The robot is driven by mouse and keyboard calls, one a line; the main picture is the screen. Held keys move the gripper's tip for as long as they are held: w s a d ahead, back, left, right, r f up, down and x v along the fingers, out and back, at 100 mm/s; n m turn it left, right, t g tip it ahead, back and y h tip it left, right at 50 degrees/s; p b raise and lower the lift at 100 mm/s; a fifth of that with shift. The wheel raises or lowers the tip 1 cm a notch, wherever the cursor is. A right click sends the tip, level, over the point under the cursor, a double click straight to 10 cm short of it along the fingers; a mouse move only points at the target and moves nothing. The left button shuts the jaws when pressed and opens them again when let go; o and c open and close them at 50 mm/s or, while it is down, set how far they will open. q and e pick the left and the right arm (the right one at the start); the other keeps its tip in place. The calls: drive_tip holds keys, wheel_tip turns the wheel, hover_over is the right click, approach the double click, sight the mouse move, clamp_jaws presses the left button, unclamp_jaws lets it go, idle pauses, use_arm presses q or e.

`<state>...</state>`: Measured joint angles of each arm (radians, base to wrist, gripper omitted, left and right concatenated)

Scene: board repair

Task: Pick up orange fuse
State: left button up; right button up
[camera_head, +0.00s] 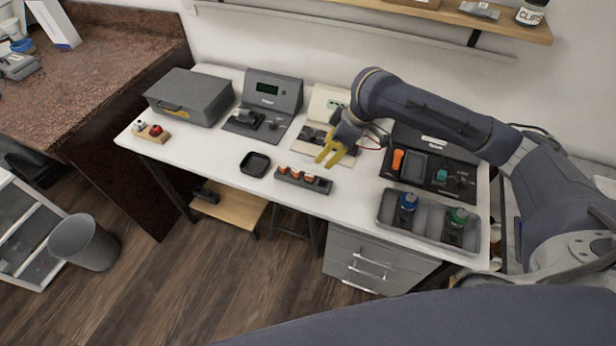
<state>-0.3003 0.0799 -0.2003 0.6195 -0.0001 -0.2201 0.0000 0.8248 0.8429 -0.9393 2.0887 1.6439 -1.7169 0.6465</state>
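A dark rack (318,185) near the front edge of the white table holds a row of small orange-and-white pieces (295,173) that look like fuses. Its right end looks empty. A larger upright orange cylinder (397,160) stands on the black device at the right; I cannot tell which orange piece is the fuse. My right gripper (329,157), with yellow fingers, is above the table just behind the rack. Its fingers look apart, with nothing visible between them. It is left of the orange cylinder and touches no orange piece. My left gripper is not in view.
A small black tray (255,164) lies left of the rack. A grey bin (382,208) with blue and green-capped bottles stands at the front right. A grey case (190,95), a meter (272,92) and a white device (327,103) line the back. My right arm covers the back right.

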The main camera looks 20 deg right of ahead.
sight(310, 175)
drive_tip(key=x, duration=1.4)
drive_tip(key=shift+f, duration=0.35)
drive_tip(key=shift+o, duration=0.3)
clamp_jaws()
